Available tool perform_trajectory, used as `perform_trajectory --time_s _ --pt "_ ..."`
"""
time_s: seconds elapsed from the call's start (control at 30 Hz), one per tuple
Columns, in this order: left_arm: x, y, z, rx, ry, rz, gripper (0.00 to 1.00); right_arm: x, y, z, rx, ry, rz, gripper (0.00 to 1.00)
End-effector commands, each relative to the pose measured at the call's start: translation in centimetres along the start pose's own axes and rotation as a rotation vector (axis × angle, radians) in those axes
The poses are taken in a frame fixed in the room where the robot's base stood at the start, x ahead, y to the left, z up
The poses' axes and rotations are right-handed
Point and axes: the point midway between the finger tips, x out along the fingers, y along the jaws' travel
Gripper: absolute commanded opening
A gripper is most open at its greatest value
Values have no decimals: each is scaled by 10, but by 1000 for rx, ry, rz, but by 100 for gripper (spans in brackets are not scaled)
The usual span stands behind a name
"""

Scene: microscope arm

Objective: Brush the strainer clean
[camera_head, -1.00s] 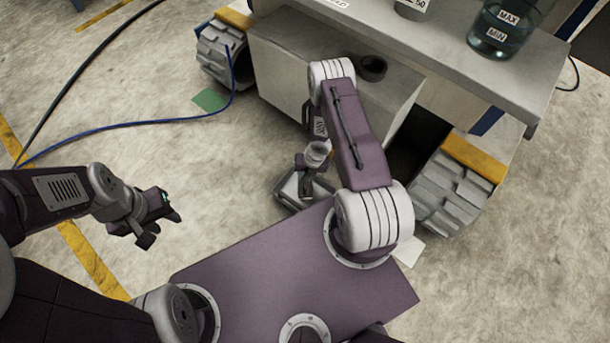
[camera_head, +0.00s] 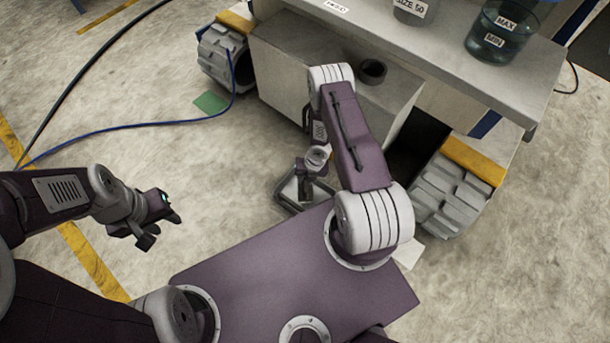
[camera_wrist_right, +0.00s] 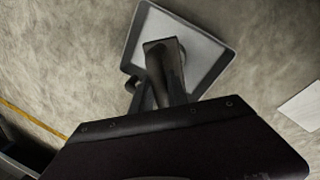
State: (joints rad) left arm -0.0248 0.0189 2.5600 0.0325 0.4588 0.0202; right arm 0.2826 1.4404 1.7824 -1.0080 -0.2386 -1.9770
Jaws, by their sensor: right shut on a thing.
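A square, dark-rimmed tray-like thing with a flat grey inside, probably the strainer, lies low by the floor (camera_head: 322,192); it shows in the right wrist view (camera_wrist_right: 206,52) too. My right gripper (camera_head: 304,192) reaches down over it. It is shut on a dark, blocky thing (camera_wrist_right: 164,62), which may be the brush; its lower end is over the grey face, and I cannot tell whether it touches. My left gripper (camera_head: 160,228) is open and empty, out to the left above bare floor.
A blue hose (camera_head: 140,124) and a green patch (camera_head: 210,101) lie on the floor.

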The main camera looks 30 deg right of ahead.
Motion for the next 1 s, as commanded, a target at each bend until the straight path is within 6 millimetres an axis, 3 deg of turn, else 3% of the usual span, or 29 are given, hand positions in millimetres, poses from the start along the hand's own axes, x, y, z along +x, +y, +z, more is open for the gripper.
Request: perform_trajectory --time_s 0.17,0.47,1.0 --pt "-2 0 0 0 0 0 36 1 -1 -11 0 5 -3 0" --pt "-2 0 0 0 0 0 36 2 -2 -12 0 6 -4 0" --pt "3 0 0 0 0 0 36 0 -1 18 -1 2 -3 0"
